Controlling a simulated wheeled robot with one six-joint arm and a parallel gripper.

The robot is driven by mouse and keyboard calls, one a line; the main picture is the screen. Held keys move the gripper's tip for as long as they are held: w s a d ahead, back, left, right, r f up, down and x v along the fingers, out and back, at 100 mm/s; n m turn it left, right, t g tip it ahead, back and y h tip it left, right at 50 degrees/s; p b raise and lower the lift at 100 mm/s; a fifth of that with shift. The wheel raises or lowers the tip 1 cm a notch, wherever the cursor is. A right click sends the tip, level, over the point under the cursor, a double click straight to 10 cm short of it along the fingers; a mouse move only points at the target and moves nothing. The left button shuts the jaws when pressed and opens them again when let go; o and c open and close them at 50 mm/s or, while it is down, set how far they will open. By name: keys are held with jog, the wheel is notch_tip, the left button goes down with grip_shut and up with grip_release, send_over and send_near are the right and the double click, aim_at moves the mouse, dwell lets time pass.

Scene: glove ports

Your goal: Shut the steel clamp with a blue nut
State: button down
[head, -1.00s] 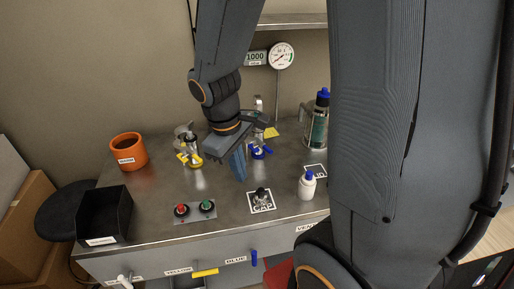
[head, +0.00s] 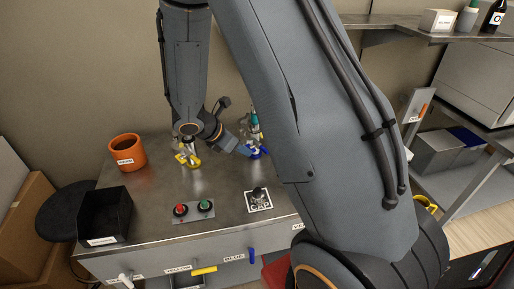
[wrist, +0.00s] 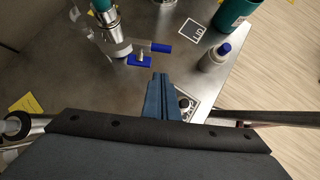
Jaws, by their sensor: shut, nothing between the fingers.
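The steel clamp with blue parts (head: 254,152) stands on the steel bench near the back, partly hidden by my arm. In the wrist view its blue nut (wrist: 140,61) and a blue-ended bar (wrist: 161,48) stick out beside a steel fitting (wrist: 113,42). I cannot tell how far the clamp is closed. My gripper (head: 243,149) is beside the clamp, on its left in the head view. In the wrist view my gripper's fingers (wrist: 160,76) are together and empty, just short of the blue nut, with a small gap in the picture.
A similar clamp with yellow parts (head: 187,158) stands to the left. Red and green buttons (head: 193,209) and a knob on a CAP square (head: 258,197) are nearer the front.

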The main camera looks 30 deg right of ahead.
aim_at(253, 144)
jog(key=d+f, duration=0.1)
jog(key=d+p, duration=0.1)
jog(key=d, duration=0.1)
jog(key=w+d+f+p, duration=0.1)
jog(key=d, duration=0.1)
jog(key=shift+d+f, duration=0.15)
jog(key=shift+f, duration=0.15)
